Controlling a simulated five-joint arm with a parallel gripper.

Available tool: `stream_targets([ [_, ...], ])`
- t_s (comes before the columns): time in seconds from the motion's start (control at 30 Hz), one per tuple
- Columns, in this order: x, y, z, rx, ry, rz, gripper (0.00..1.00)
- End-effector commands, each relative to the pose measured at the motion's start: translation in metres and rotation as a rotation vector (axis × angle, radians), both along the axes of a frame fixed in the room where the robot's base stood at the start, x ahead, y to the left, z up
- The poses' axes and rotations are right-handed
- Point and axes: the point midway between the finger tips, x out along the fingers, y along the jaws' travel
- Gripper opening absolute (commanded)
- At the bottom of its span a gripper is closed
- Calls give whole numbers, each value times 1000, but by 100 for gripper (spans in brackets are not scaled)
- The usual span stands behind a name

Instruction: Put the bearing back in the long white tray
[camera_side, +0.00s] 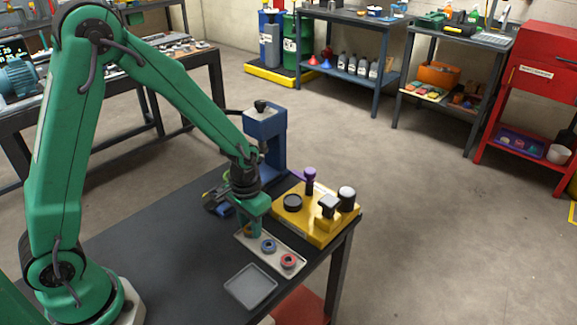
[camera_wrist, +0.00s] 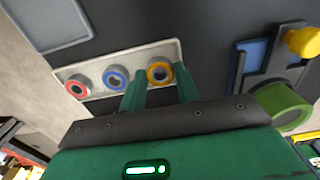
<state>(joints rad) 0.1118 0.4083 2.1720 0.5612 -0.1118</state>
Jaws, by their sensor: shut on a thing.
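The long white tray (camera_side: 243,240) lies on the dark bench and also shows in the wrist view (camera_wrist: 130,60). A bearing with a blue ring (camera_side: 268,246) and one with a red ring (camera_side: 288,260) sit in it; the wrist view shows both, blue (camera_wrist: 116,78) and red (camera_wrist: 78,87). My gripper (camera_side: 250,234) points down at the tray's far-left end. In the wrist view its fingers (camera_wrist: 163,80) are shut on a bearing with a yellow ring (camera_wrist: 159,72), at the tray's right end there. I cannot tell whether this bearing touches the tray floor.
A grey square tray (camera_side: 251,286) lies empty in front of the white tray. A yellow fixture (camera_side: 318,237) with upright posts stands close on the right. A blue press (camera_side: 264,130) rises behind my gripper.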

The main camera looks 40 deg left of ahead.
Motion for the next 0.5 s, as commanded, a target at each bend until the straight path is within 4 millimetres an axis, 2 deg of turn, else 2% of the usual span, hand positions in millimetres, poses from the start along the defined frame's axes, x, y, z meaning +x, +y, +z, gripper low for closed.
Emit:
stream_targets([
  [0.33,0,0,-4,0,0,0,12],
  [0.37,0,0,-5,0,0,0,38],
  [0.43,0,0,-5,0,0,0,51],
  [0.5,0,0,-4,0,0,0,53],
])
